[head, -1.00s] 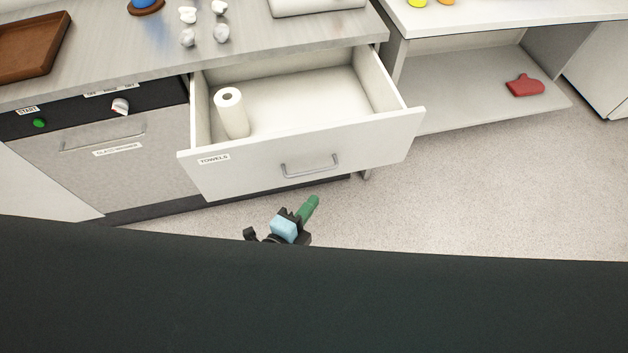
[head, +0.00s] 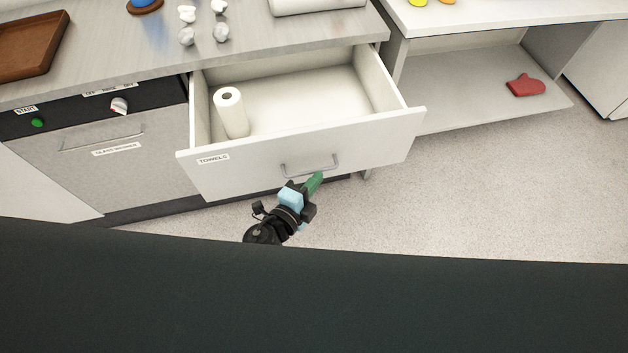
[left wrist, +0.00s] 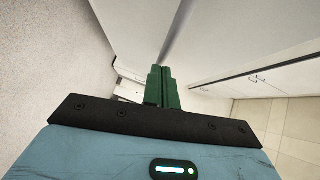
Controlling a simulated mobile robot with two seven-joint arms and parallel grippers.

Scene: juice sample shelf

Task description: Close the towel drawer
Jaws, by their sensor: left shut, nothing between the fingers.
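The towel drawer (head: 378,148) is pulled open below the counter, its front labelled TOWELS with a metal bar handle (head: 309,167). A white paper towel roll (head: 232,115) stands upright inside at the left. My left gripper (head: 314,182) has its green fingers shut and empty, right at the drawer front just below the handle. I cannot tell whether it touches. In the left wrist view the green fingers (left wrist: 162,85) are together, pointing at a pale surface close ahead. My right gripper is not in view.
A glass washer (head: 100,160) with a handle is left of the drawer. The grey counter (head: 290,32) above holds a brown tray (head: 32,45) and several crumpled white pieces. An open shelf with a red mitt (head: 525,85) is at right. The floor (head: 480,190) is clear.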

